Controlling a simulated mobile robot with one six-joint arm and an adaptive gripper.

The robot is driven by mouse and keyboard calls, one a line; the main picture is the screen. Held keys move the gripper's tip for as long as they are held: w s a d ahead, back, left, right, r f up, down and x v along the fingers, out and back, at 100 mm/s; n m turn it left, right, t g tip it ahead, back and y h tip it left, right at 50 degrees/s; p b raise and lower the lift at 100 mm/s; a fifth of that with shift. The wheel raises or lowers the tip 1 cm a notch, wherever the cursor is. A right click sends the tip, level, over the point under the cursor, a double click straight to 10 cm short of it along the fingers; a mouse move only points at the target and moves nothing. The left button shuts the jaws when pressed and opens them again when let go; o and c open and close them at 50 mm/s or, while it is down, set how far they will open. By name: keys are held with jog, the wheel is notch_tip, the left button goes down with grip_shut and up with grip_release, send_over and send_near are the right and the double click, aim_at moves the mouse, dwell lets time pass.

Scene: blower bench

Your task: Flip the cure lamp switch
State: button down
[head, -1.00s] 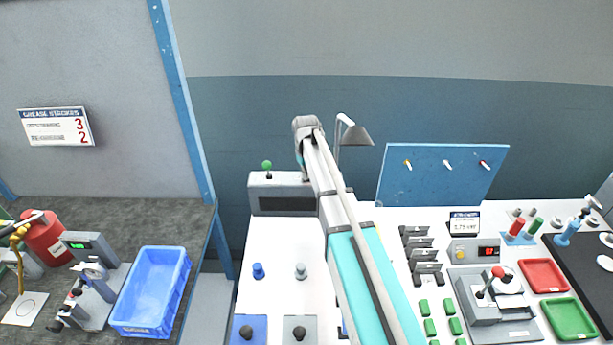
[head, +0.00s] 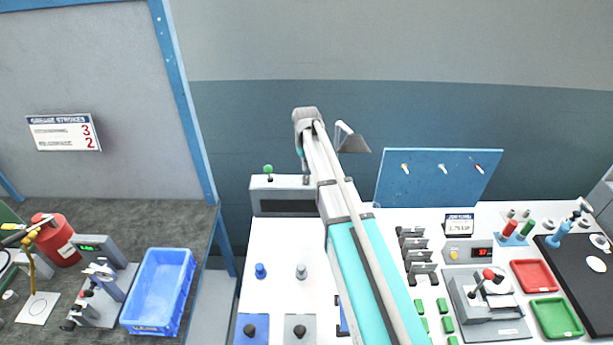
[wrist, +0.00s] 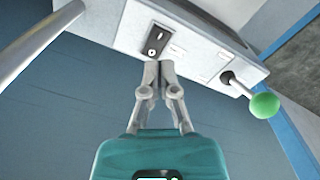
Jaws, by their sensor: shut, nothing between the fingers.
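The grey-white box (head: 262,207) with a dark front window stands at the back of the white bench, left of my arm. A green-knobbed lever (head: 268,170) rises from it; the green knob (wrist: 265,105) also shows in the wrist view. In the wrist view a small dark switch plate (wrist: 156,40) sits on the box (wrist: 200,42), probably the cure lamp switch. My gripper (wrist: 159,65) is shut and empty, its tips close beside that plate; I cannot tell whether they touch it. In the head view the gripper (head: 305,178) is small and partly hidden. The switch's position is unclear.
A grey lamp (head: 353,141) stands behind my arm. A blue board (head: 435,180) with several small toggles stands to its right. A blue bin (head: 160,290) is on the left bench. Red (head: 535,272) and green (head: 556,317) trays lie at right.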

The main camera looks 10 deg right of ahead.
jog(key=shift+r+p, duration=0.45)
jog(key=shift+r, duration=0.25)
jog(key=s+f+m+b, duration=0.3)
jog(key=s, duration=2.5)
jog(key=shift+s+m, duration=0.15)
jog(key=shift+m, duration=0.25)
jog(key=shift+d, duration=0.15)
